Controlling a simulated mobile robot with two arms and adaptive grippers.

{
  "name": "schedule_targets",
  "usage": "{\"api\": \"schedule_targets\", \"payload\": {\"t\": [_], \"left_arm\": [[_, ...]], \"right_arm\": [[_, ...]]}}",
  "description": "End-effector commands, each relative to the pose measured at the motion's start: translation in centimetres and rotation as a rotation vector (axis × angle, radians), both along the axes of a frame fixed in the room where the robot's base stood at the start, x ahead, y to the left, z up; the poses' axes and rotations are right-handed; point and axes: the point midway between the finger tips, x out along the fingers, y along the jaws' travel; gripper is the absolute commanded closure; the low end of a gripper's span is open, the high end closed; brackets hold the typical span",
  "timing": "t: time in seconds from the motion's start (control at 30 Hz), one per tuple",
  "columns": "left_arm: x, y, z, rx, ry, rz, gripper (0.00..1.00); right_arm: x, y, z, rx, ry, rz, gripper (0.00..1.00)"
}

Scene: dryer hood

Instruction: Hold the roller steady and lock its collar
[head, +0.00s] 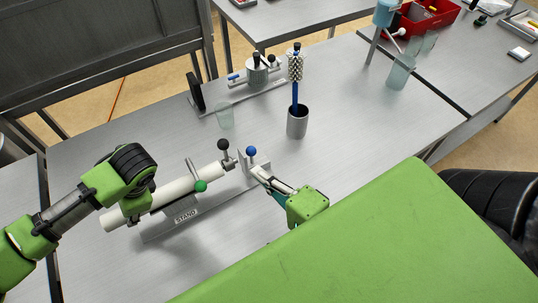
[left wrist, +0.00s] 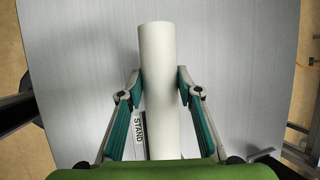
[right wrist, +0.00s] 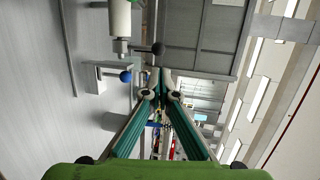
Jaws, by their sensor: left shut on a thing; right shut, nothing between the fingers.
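The white roller (head: 172,191) lies tilted along the grey stand (head: 160,232), which bears the label STAND. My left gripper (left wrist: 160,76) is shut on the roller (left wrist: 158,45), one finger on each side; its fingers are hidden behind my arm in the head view. My right gripper (head: 257,171) is shut and empty, just below the blue knob. I cannot make out the collar clearly.
Behind stand a grey cup (head: 297,123) with a blue-handled brush (head: 295,75), a clear beaker (head: 225,115) and a metal fixture (head: 257,78). A red bin (head: 428,18) is at the back right. The table right of the cup is mostly clear.

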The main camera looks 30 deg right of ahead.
Motion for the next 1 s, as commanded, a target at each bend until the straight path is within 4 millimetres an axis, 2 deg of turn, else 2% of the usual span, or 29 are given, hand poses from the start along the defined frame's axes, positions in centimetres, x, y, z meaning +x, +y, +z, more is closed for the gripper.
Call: {"api": "schedule_targets", "payload": {"t": [0.2, 0.57, 0.6, 0.67, 1.0], "left_arm": [[0.0, 0.0, 0.0, -0.001, -0.001, 0.000, 1.00], [0.0, 0.0, 0.0, -0.001, -0.001, 0.000, 1.00], [0.0, 0.0, 0.0, -0.001, -0.001, 0.000, 0.65], [0.0, 0.0, 0.0, 0.000, -0.001, 0.001, 0.50], [0.0, 0.0, 0.1, 0.000, 0.000, 0.000, 0.48]], "right_arm": [[-2.1, -0.4, 0.5, 0.000, 0.002, 0.000, 1.00], [-2.5, -0.5, 0.7, -0.001, -0.001, 0.000, 1.00], [-2.6, -0.5, 0.7, -0.001, -0.001, 0.000, 1.00], [-2.5, -0.5, 0.6, -0.001, -0.001, 0.000, 1.00], [-2.5, -0.5, 0.6, -0.001, 0.000, 0.000, 1.00]]}}
